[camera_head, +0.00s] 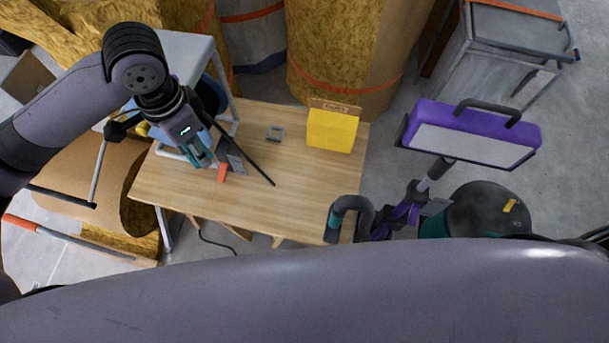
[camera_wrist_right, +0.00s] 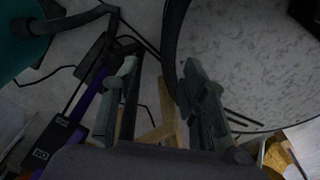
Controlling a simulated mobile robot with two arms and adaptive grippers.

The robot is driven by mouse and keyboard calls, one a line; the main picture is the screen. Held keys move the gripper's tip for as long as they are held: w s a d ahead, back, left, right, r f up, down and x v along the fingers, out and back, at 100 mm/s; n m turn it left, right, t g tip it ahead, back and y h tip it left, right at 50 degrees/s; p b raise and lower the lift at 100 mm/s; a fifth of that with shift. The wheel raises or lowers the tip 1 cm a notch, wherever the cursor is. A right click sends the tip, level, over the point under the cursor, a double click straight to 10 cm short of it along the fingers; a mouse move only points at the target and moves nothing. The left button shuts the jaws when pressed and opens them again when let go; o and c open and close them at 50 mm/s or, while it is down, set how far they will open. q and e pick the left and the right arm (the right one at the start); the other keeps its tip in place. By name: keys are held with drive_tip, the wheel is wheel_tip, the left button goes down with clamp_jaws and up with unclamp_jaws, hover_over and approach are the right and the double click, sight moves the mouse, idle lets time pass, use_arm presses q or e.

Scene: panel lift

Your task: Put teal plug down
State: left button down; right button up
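My left gripper (camera_head: 201,156) reaches down over the left part of the wooden table (camera_head: 264,204). Its lower end shows teal-grey parts close together. I cannot tell whether these are only its fingers or include a teal plug, so its opening is unclear. A dark grey hose end with a teal tip (camera_head: 334,223) shows at the table's right front edge. I see no other clear teal plug. My right gripper (camera_wrist_right: 163,100) is open in the right wrist view, with two fingers apart and nothing between them. It is hidden in the head view.
A yellow box (camera_head: 331,131), a small grey square frame (camera_head: 275,133) and an orange piece (camera_head: 222,172) are on the table. A purple-framed panel head (camera_head: 474,135) and a dark round vacuum (camera_head: 487,213) stand at right. The table's middle is clear.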

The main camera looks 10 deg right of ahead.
use_arm(q)
drive_tip(key=d+f+m+b, duration=0.2)
drive_tip(key=f+m+b, duration=0.1)
drive_tip(key=f+m, duration=0.3)
drive_tip(key=d+f+m+b, duration=0.2)
drive_tip(key=f+m+b, duration=0.2)
drive_tip(key=f+m, duration=0.3)
drive_tip(key=m, duration=0.3)
drive_tip(key=shift+w+d, duration=0.25)
use_arm(e)
wheel_tip(320, 180, down, 8)
drive_tip(key=shift+w+a, duration=0.3)
drive_tip(key=shift+a, duration=0.15)
use_arm(q)
wheel_tip(320, 180, down, 15)
drive_tip(key=shift+f+b, duration=0.1)
drive_tip(key=shift+b, duration=0.75)
drive_tip(key=shift+f+b, duration=0.3)
drive_tip(key=shift+f, duration=2.05)
use_arm(e)
drive_tip(key=shift+a+f, duration=0.2)
drive_tip(key=shift+f, duration=0.85)
use_arm(q)
drive_tip(key=shift+f, duration=0.2)
drive_tip(key=c, duration=1.3)
unclamp_jaws()
drive_tip(key=shift+o, duration=1)
use_arm(e)
drive_tip(key=shift+d, duration=0.15)
